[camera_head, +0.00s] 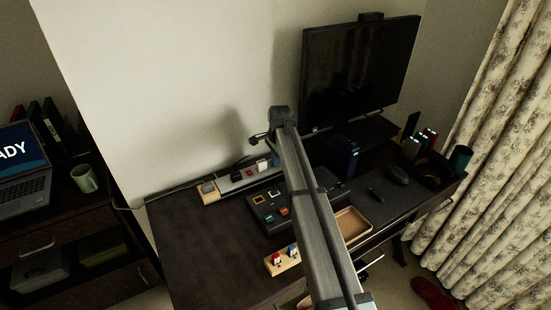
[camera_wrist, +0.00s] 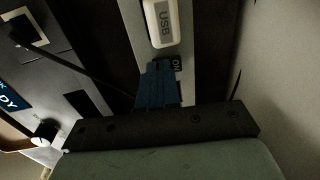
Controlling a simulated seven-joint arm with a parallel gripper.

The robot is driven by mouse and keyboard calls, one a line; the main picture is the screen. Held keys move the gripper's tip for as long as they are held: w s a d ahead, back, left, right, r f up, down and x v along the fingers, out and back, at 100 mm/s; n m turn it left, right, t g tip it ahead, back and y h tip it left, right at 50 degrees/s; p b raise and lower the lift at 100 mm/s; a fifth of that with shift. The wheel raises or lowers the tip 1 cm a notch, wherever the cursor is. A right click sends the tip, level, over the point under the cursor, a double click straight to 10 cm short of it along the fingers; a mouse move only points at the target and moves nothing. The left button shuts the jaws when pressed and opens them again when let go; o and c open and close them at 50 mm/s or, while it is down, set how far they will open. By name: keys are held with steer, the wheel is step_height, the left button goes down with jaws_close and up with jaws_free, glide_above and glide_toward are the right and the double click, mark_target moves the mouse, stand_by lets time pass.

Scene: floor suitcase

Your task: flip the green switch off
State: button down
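A small teal-green switch (camera_head: 283,211) shows on the dark control box (camera_head: 262,222) on the desk, beside an orange-red one. A long grey power strip (camera_head: 222,186) lies behind the box along the wall, with a red part near its right end. My gripper (camera_wrist: 158,66) shows in the wrist view as narrow blue-teal fingers close together, with nothing visible between them. Their tips are over the grey strip, just beside a dark "ON" label (camera_wrist: 175,63) and below a white USB block (camera_wrist: 163,22). I cannot tell whether they touch the strip. No green switch is clear there; the fingers may hide one.
A wooden block (camera_head: 275,265) with small red and blue switches stands at the desk's front. A tan tray (camera_head: 352,223), a mouse (camera_head: 397,174) and a monitor (camera_head: 358,75) are to the right. A dark cable (camera_wrist: 75,65) crosses the wrist view. The desk's left part is clear.

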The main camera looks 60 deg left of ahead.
steer(key=shift+f, duration=0.45)
steer(key=shift+s+a+r, duration=0.1)
steer(key=shift+a+r, duration=0.1)
steer(key=shift+a, duration=0.7)
step_height(320, 180, up, 15)
steer(key=d, duration=0.2)
steer(key=shift+f, duration=0.2)
steer(key=shift+d, duration=0.1)
